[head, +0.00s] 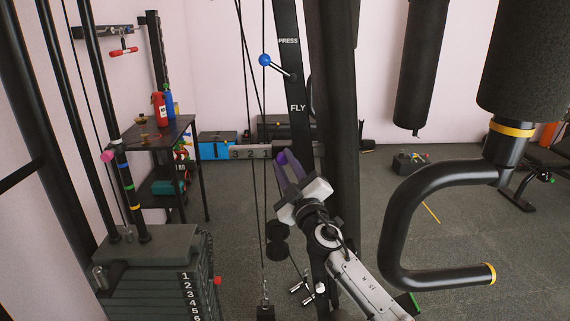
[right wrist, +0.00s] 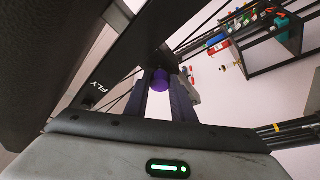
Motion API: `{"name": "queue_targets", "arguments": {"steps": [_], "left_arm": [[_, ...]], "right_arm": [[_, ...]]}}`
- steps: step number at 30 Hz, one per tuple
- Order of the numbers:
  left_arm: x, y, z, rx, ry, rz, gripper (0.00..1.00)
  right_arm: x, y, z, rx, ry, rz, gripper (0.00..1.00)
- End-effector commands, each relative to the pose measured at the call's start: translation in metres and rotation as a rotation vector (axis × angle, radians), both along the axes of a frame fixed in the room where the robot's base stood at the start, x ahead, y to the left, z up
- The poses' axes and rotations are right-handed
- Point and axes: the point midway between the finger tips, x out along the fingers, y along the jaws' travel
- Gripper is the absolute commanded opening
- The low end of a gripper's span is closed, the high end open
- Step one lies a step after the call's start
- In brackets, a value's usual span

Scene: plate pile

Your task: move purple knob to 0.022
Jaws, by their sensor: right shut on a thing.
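The purple knob (right wrist: 161,80) shows between the fingers of my right gripper in the right wrist view. My right gripper (right wrist: 163,93) is shut on it. In the head view my right gripper (head: 288,160) reaches up from the bottom right to a numbered grey bar (head: 252,151) beside the black machine upright. The gripper and upright hide most of the knob there. The digits 3 and 2 show on the bar; a pointer reading cannot be made out. My left gripper is not in view.
A blue ball-tipped lever (head: 265,60) stands above, by the PRESS and FLY labels. A weight stack (head: 160,270) is at the lower left. A curved black handle (head: 400,215) hangs to the right of my arm. Cables run close left of the gripper.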

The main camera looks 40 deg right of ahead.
Motion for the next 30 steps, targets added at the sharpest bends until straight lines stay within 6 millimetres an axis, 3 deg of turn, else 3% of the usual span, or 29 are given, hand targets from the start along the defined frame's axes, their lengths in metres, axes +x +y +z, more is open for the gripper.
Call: {"name": "queue_targets", "arguments": {"steps": [6, 14, 15, 18, 30], "left_arm": [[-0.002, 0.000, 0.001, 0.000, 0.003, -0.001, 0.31], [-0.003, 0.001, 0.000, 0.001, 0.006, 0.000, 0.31], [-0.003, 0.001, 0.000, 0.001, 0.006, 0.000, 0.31], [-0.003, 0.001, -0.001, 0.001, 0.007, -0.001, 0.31], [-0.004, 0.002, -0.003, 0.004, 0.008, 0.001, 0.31]], "right_arm": [[-0.020, 0.013, -0.001, 0.002, 0.000, 0.003, 0.00], [-0.021, 0.015, -0.001, 0.000, 0.000, 0.003, 0.00], [-0.021, 0.015, -0.001, 0.000, 0.001, 0.004, 0.24], [-0.021, 0.015, -0.001, 0.000, 0.000, 0.003, 0.41], [-0.028, 0.016, -0.004, 0.001, 0.001, 0.002, 0.42]]}}
